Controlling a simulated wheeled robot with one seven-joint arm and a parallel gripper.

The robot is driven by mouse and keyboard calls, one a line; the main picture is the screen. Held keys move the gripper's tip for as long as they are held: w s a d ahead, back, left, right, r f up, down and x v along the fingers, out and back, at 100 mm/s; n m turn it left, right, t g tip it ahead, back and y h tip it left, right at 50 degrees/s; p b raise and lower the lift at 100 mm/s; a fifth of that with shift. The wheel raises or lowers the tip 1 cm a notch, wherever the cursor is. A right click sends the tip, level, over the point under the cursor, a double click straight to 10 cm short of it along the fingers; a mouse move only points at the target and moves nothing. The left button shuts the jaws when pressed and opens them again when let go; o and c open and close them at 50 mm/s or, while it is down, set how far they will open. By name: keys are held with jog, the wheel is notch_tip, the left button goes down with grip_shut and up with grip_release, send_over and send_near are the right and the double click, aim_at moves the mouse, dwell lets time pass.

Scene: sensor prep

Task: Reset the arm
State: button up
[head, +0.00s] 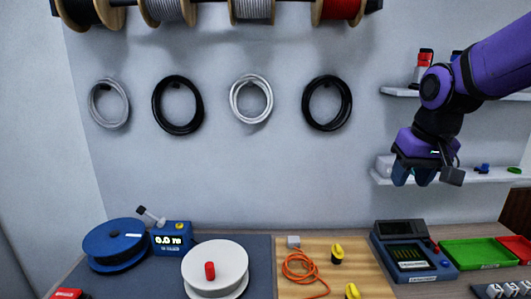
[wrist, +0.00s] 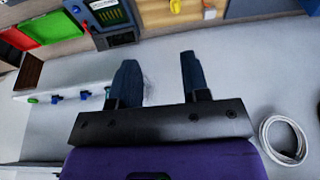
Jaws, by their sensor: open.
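My purple arm reaches in from the upper right of the head view. My gripper (head: 412,178) hangs in the air in front of the wall shelves, above the bench. In the wrist view my gripper (wrist: 160,80) shows two dark blue fingers set well apart with nothing between them. It is open and empty, and it touches nothing that I can see.
Below stand a blue calibrator box (head: 412,252), a green tray (head: 478,253) and a wooden board (head: 320,285) with an orange cable (head: 300,267). A white spool (head: 216,266) and a blue spool (head: 117,244) sit left. Wall shelves (head: 465,178) are close behind my gripper.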

jog(key=s+d+r+t, duration=0.1)
jog(key=s, duration=0.7)
jog(key=s+d+r+t, duration=0.1)
jog(key=s, duration=0.8)
jog(key=shift+s+r, duration=0.3)
jog(key=shift+r, duration=0.05)
